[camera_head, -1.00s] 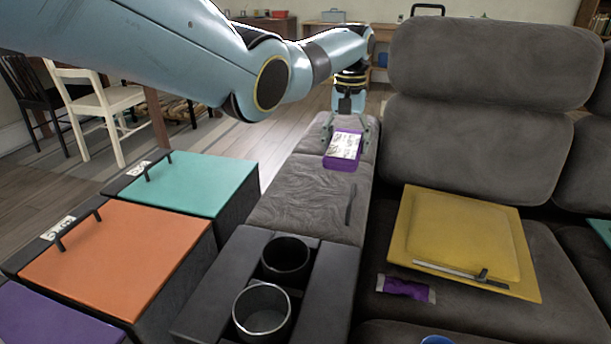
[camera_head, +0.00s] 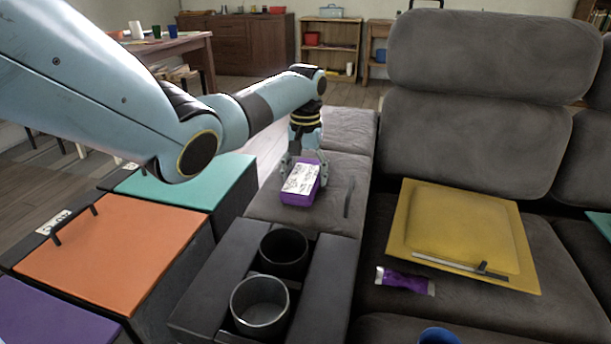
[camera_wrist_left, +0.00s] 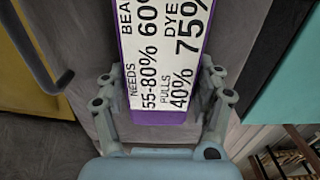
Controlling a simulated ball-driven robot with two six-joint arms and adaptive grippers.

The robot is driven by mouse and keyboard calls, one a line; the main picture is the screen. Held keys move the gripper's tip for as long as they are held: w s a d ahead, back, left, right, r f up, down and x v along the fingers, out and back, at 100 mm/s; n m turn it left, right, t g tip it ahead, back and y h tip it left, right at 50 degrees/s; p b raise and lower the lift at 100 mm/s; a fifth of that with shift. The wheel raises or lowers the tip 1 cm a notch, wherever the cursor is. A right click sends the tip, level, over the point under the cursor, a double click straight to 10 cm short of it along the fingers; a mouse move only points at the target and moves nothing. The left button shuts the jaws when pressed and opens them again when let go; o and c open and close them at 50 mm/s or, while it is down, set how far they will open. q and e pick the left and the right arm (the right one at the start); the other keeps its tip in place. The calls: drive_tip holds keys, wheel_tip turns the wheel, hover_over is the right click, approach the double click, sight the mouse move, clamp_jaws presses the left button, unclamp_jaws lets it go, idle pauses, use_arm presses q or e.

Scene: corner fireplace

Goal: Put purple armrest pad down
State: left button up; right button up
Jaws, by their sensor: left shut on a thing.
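The purple armrest pad (camera_head: 301,194) is a small purple block with a white printed label on top. My left gripper (camera_head: 302,174) is shut on it, one finger on each side, over the grey armrest (camera_head: 335,220) just beyond the cup holders. In the left wrist view the pad (camera_wrist_left: 160,116) lies between the two fingers (camera_wrist_left: 163,92), its label showing large percent figures. Whether its underside touches the armrest, I cannot tell. My right gripper is not in view.
Two cup holders (camera_head: 262,303) are nearer me. A dark curved handle (camera_head: 349,197) stands right of the pad. Orange (camera_head: 115,247) and teal (camera_head: 190,182) lidded boxes are at left. A yellow cushioned board (camera_head: 465,235) and a purple packet (camera_head: 405,281) lie on the sofa seat.

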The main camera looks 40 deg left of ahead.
sight(305, 171)
use_arm(q)
drive_tip(key=o, duration=0.8)
drive_tip(key=shift+c, duration=0.2)
drive_tip(key=o, duration=0.5)
drive_tip(key=shift+c, duration=0.2)
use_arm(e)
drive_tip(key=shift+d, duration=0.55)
use_arm(q)
wheel_tip(305, 171, up, 12)
drive_tip(key=p, duration=0.4)
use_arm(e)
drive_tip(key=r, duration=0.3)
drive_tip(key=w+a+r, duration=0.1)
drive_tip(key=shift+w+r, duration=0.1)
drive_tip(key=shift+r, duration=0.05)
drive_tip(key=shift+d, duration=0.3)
